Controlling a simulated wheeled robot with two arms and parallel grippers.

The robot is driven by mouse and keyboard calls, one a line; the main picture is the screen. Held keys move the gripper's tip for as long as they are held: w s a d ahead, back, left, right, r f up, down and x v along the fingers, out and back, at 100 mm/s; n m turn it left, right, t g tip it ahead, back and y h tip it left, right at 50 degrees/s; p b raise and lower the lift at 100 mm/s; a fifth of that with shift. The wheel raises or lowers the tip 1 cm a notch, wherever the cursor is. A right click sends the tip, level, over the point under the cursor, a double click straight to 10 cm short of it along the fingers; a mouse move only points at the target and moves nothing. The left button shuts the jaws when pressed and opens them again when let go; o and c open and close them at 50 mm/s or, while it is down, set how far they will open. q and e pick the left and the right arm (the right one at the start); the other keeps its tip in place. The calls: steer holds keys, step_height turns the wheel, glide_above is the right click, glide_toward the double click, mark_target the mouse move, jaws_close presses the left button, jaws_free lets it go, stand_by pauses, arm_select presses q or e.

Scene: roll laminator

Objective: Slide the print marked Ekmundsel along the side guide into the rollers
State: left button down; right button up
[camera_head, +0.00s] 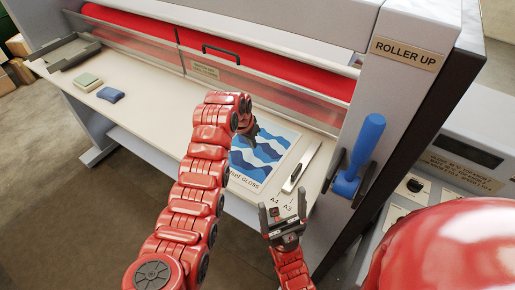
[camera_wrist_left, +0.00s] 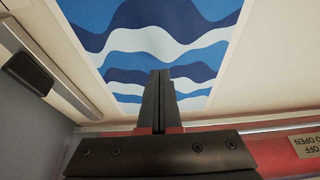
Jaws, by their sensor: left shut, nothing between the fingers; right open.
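The print (camera_head: 268,152), a sheet with blue and white waves, lies flat on the feed table, its label partly covered by my left arm; only "GLOSS" reads clearly. The side guide (camera_head: 302,167), a pale bar with a dark slot, stands right of it. My left gripper (camera_head: 252,131) is over the print's left part, shut and empty. In the left wrist view its closed fingertips (camera_wrist_left: 161,74) overlap the print (camera_wrist_left: 150,40); I cannot tell whether they touch. The red rollers (camera_head: 300,90) lie behind a clear shield. My right gripper (camera_head: 283,211) is open and empty near the table's front edge.
A blue lever (camera_head: 365,145) stands on the right end post below a "ROLLER UP" sign (camera_head: 409,53). A green block (camera_head: 88,81) and a blue block (camera_head: 110,95) lie at the table's left. The table (camera_head: 150,115) between them and my left arm is clear.

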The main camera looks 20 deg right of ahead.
mark_target(264, 156)
arm_select(q)
steer(key=shift+f, duration=0.2)
steer(key=shift+f, duration=0.4)
steer(key=shift+f+b, duration=0.4)
steer(key=shift+b, duration=0.1)
steer(key=shift+s+f+b, duration=0.1)
steer(key=shift+f+b, duration=0.05)
steer(key=shift+b, duration=0.25)
stand_by(1.0)
steer(key=shift+s, duration=0.1)
steer(key=shift+s+d+b, duration=0.35)
steer(key=shift+s+d, duration=0.9)
steer(key=shift+s, duration=0.3)
